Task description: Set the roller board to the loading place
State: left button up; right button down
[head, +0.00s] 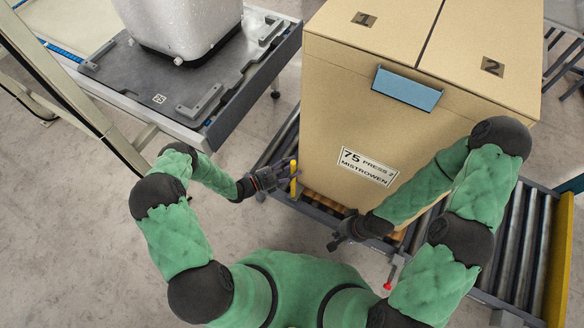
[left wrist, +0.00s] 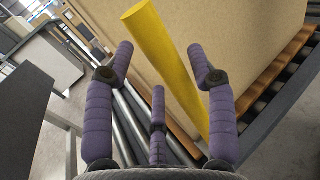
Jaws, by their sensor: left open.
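The roller board (head: 514,245) is a conveyor of grey metal rollers under a large cardboard box (head: 400,130). Its rollers also show in the left wrist view (left wrist: 135,122). A yellow upright bar (head: 293,178) stands at the box's left front edge. My left gripper (head: 272,178) is open just left of this bar. In the left wrist view the bar (left wrist: 170,50) runs between the spread purple fingers (left wrist: 160,60); I cannot tell whether they touch it. My right gripper (head: 338,240) hangs in front of the box's lower edge; its finger opening is unclear. No loading place can be identified.
The box stands on a wooden pallet (left wrist: 275,82) and bears a "75 PRESS 2" label. A red knob (head: 387,286) sits below the right gripper. A grey platform (head: 120,82) with a white container is at the upper left. Open floor lies at left.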

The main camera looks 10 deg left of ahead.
pick_arm(q)
jog(key=shift+s, duration=0.2)
jog(key=v, duration=1.1)
jog(key=shift+s+a, duration=0.2)
jog(key=shift+a, duration=0.2)
